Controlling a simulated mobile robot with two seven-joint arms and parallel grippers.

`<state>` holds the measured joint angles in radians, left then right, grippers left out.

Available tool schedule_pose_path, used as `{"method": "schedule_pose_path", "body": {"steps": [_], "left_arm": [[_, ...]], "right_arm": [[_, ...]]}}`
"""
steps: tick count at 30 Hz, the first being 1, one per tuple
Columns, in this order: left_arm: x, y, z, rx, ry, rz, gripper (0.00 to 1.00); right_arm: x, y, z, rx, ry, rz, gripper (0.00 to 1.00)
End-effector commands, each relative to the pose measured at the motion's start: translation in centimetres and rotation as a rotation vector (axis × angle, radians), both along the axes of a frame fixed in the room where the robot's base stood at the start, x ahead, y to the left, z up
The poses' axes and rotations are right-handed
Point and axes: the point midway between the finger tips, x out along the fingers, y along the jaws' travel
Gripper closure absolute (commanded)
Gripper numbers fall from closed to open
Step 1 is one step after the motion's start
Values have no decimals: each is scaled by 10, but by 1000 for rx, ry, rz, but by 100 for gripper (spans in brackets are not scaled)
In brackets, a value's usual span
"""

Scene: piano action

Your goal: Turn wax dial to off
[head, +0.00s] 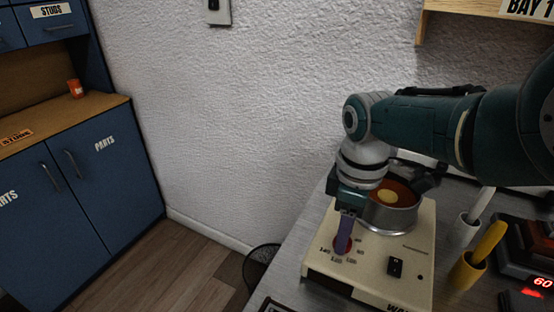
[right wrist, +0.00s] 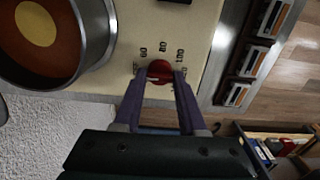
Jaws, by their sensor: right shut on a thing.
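The wax dial is a small red knob on the front of a cream wax heater (head: 415,230). In the right wrist view the dial (right wrist: 160,69) sits between my two fingertips, with the printed marks 60, 80 and 100 around it. My right gripper (head: 343,246) reaches down from above with its purple fingers shut on the dial, hiding most of it in the head view. I cannot read which mark the dial points to. A metal pot (head: 398,219) of orange-brown wax stands on the heater behind the dial. My left gripper is not in view.
A black rocker switch (head: 395,267) is on the heater, right of the dial. White (head: 480,203) and yellow (head: 490,242) handles stand in holders at the right, near a red display (head: 536,289) reading 60. A dark mesh bin (head: 262,266) stands left of the bench.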

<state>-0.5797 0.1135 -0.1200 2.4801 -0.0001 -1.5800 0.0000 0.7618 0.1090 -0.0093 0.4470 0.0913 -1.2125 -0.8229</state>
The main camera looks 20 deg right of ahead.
Motion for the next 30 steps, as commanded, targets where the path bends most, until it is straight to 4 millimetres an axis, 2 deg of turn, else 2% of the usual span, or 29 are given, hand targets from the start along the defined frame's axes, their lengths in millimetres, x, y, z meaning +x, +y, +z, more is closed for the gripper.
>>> {"method": "schedule_pose_path", "body": {"steps": [1, 2, 9, 16, 19, 30], "left_arm": [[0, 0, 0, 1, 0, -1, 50], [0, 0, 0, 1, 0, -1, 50], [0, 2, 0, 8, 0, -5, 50], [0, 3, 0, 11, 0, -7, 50], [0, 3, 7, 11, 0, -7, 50], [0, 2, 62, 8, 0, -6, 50]], "right_arm": [[0, 0, 0, 0, 0, 2, 100], [0, 0, 0, 0, 0, 2, 56], [0, 0, 0, 0, 0, 1, 29], [0, 0, 1, 0, 0, 0, 29], [0, 0, 8, -1, -1, 0, 29], [0, 0, 78, -1, -2, 0, 29]]}}
